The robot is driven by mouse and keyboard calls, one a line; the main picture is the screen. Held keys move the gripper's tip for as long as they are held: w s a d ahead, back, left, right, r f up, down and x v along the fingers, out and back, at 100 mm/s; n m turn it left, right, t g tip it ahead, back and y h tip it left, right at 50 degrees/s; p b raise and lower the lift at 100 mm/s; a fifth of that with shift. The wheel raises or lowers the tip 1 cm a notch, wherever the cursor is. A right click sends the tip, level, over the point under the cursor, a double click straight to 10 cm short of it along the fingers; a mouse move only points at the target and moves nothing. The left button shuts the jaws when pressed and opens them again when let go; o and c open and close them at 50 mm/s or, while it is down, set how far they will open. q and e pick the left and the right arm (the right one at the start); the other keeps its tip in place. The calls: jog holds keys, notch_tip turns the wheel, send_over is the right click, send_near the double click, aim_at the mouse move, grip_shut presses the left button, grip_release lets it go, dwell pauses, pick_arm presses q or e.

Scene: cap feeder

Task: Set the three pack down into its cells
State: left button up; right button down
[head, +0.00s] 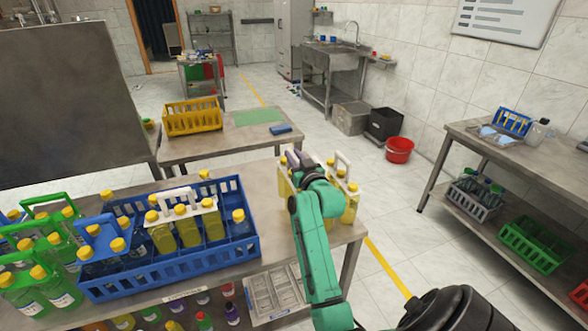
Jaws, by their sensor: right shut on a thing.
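My right gripper (297,160) is shut at the top of a three pack (284,187) of yellow bottles, at the right end of the near table. My green forearm hides much of this pack, and I cannot tell whether it touches the table. A similar white-handled pack (349,204) of yellow bottles stands just right of the arm. The blue crate with cells (180,266) is left of the gripper. Another white-handled three pack (187,232) sits in its middle cells, with single yellow-capped bottles around it. My left gripper is not in view.
Green-handled packs (48,262) and a blue-handled pack (101,243) crowd the left of the near table (262,217). A second table behind bears a yellow crate (192,117), a green mat (257,116) and a blue item (281,129). A steel bench (463,134) stands at right.

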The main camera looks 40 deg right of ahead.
notch_tip(320, 180, down, 4)
jog(key=shift+f, duration=0.15)
jog(key=c, duration=0.9)
grip_release()
jog(key=shift+s+f, duration=0.1)
jog(key=shift+f, duration=0.05)
jog(key=shift+o, duration=0.7)
jog(key=shift+a, duration=0.1)
jog(key=shift+s, duration=0.25)
jog(key=b+v, duration=0.2)
jog(key=v, duration=0.9)
jog(key=shift+s+a, duration=0.15)
jog(key=shift+s, duration=0.1)
